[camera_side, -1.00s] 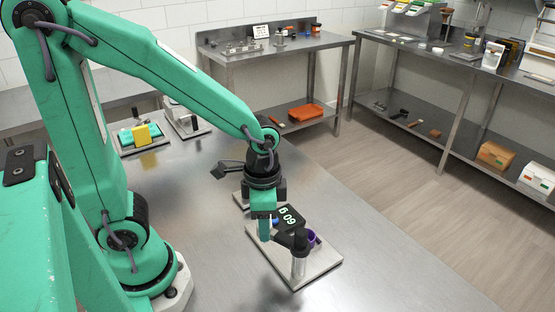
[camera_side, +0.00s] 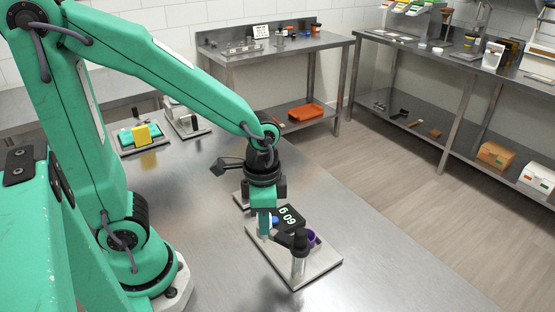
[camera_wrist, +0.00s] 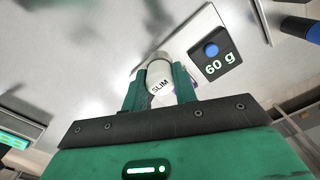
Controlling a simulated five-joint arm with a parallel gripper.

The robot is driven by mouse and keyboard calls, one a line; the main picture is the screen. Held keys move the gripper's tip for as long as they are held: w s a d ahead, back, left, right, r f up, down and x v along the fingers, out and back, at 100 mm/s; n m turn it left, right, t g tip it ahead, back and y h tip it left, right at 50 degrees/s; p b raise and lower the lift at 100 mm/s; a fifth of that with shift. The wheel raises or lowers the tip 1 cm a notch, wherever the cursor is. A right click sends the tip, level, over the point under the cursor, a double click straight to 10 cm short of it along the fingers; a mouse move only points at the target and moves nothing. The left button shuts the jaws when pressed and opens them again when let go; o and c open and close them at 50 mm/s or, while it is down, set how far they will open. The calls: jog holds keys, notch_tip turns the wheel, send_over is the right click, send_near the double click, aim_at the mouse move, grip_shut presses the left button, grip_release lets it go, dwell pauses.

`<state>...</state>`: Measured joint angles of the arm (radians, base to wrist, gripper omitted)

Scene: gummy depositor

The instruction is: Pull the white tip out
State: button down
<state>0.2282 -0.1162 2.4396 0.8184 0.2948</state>
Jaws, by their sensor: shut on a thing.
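In the side view my gripper (camera_side: 263,226) points down beside the depositor's black "60 g" plate (camera_side: 289,215), and a little of the white tip (camera_side: 264,237) shows under the fingers. The "60 g" plate with a blue button also shows in the wrist view (camera_wrist: 215,55). I cannot tell whether the tip's lower end is clear of its seat.
The depositor's metal base plate (camera_side: 322,268) carries a black-capped post (camera_side: 299,262) and a purple cup (camera_side: 312,237), close right of my gripper. A teal and yellow item (camera_side: 142,134) stands farther back left. The steel table's front right is clear.

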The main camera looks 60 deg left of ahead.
jog(key=shift+r, duration=0.25)
jog(key=shift+r, duration=2.8)
jog(key=shift+r, duration=0.1)
jog(key=shift+r, duration=2.45)
